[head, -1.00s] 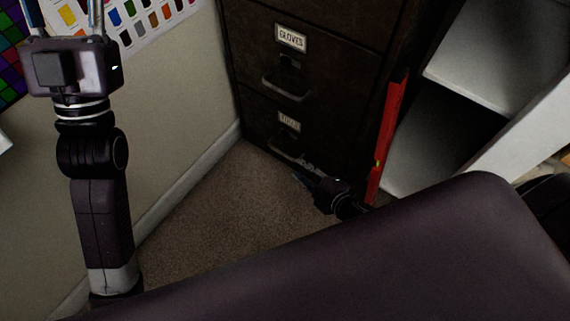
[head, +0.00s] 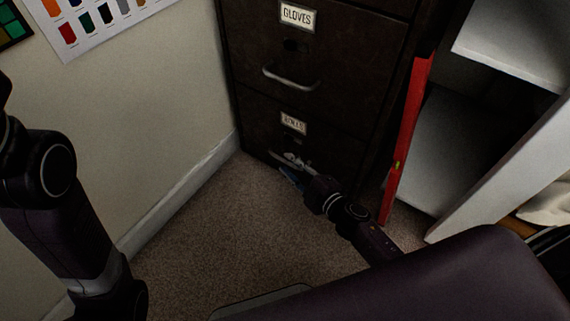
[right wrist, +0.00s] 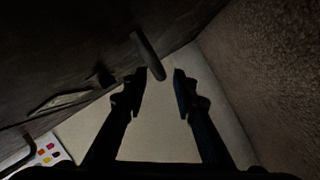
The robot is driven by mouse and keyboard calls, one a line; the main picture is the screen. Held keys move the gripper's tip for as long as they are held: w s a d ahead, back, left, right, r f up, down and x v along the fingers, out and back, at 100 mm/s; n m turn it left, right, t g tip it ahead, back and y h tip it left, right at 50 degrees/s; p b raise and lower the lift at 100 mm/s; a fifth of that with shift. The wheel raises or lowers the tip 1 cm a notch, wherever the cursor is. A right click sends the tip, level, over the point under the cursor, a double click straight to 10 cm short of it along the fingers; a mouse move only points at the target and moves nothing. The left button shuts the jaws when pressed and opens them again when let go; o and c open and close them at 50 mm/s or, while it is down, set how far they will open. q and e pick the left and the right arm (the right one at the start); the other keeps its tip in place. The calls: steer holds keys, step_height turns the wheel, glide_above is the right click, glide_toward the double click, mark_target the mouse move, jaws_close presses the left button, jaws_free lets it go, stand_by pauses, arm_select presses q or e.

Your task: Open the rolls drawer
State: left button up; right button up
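The rolls drawer (head: 330,149) is the lowest drawer of the dark filing cabinet, below the gloves drawer (head: 350,65). It looks shut; its small label (head: 293,122) is dim. My right gripper (head: 287,168) is low at the front of this drawer, by its handle, which it partly covers in the head view. In the right wrist view the two dark fingers (right wrist: 160,75) are apart. A handle bar (right wrist: 149,56) reaches into the space between their tips, nearer the left finger; I cannot tell whether they touch. My left gripper is out of view; only its arm shows at the left.
A red upright level-like bar (head: 407,140) stands beside the cabinet's right side. White shelving (head: 470,140) is further right. A wall with a white baseboard (head: 180,190) runs along the left. Bare carpet (head: 215,225) lies in front of the cabinet.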

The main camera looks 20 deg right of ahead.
steer(key=shift+b+x, duration=0.4)
steer(key=shift+x, duration=1.05)
steer(key=shift+c, duration=0.4)
jaws_close()
